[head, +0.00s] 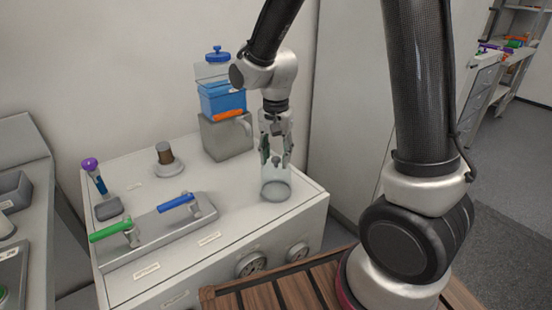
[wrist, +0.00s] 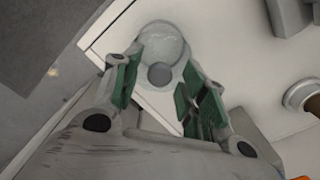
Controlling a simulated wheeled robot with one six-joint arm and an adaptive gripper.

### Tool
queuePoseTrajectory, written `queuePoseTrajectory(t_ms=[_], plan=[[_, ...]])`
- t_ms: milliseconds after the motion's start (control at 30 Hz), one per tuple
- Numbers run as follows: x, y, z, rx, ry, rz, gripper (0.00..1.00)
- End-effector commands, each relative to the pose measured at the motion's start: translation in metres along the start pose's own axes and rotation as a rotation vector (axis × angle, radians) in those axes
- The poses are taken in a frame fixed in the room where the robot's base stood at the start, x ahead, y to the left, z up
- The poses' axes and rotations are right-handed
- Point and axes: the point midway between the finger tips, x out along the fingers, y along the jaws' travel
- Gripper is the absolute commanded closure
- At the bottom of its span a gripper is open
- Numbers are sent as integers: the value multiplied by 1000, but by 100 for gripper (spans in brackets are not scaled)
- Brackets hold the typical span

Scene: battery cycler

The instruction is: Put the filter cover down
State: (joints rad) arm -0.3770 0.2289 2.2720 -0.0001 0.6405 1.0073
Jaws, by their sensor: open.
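The filter cover (head: 276,187) is a clear, glassy cylinder with a grey knob on top. It stands upright on the white bench top near its right front corner. My gripper (head: 276,158) is directly above it, pointing down, with its fingers apart on either side of the knob. In the wrist view the cover (wrist: 164,38) and its round knob (wrist: 160,74) show between the open green-padded fingers (wrist: 161,62). I see a gap beside the knob there. A brown filter (head: 165,153) stands uncovered on a round grey base at the back left.
A grey block (head: 227,138) with a blue container (head: 222,100) stands behind the gripper. A grey plate with a green handle (head: 110,232) and a blue handle (head: 176,202) lies at the front left. The bench's right edge is close to the cover. The middle of the bench is clear.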

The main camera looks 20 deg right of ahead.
Motion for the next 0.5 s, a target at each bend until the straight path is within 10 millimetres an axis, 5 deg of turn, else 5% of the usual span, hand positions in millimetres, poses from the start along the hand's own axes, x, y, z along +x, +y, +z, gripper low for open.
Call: queuePoseTrajectory(t_ms=[300,500], plan=[[-71,-1,0,0,3,-5,57],[-101,0,0,0,1,-1,57]])
